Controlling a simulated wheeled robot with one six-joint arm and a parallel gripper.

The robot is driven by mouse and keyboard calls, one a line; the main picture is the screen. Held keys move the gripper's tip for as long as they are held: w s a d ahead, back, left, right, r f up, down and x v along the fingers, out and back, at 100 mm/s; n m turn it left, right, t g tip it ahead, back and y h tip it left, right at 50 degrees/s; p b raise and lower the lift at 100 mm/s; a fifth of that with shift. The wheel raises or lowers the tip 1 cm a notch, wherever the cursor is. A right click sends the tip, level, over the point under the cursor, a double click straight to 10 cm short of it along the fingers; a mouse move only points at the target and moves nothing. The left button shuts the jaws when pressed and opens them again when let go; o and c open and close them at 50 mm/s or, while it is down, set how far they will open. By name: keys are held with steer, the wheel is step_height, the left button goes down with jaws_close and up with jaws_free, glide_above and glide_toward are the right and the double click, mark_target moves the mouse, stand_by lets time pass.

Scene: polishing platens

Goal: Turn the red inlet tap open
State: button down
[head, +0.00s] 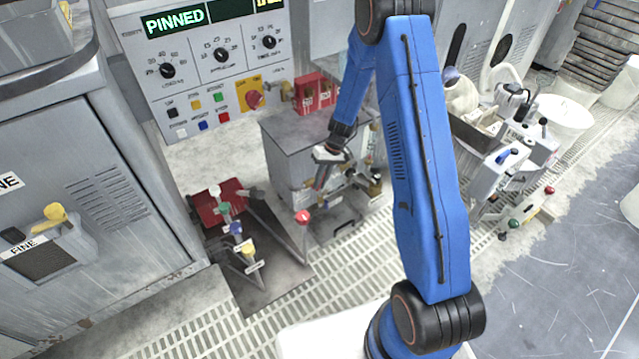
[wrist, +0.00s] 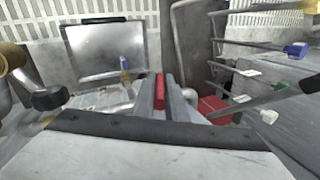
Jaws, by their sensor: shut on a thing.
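The red inlet tap (wrist: 160,90) shows as a narrow red handle between the two grey fingers of my gripper (wrist: 159,97) in the wrist view. My gripper is shut on it; the fingers hide its sides and most of its body. In the head view my gripper (head: 321,175) points down at the front of a grey metal cabinet (head: 290,150). The tap itself is too small and covered to make out there, and I cannot tell how far it is turned.
Brass fittings (head: 375,183) sit close on the right. A control panel (head: 215,60) reading PINNED is behind. Slatted floor lies in front.

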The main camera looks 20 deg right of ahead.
steer(key=shift+w+d+f+g+y, duration=0.15)
steer(key=shift+d+g+y, duration=0.15)
steer(key=shift+y, duration=0.5)
steer(key=c, duration=1.8)
jaws_free()
steer(key=shift+d, duration=0.1)
steer(key=w+d+r, duration=0.1)
steer(key=d, duration=0.3)
steer(key=w+d+r, duration=0.1)
steer(key=w+d, duration=0.1)
steer(key=d, duration=0.3)
steer(key=w+d+r, duration=0.1)
steer(key=d+r, duration=0.1)
steer(key=d, duration=0.2)
steer(key=shift+w+d+r, duration=0.1)
steer(key=shift+w+d, duration=0.1)
steer(key=shift+d, duration=0.15)
steer(key=shift+c, duration=0.6)
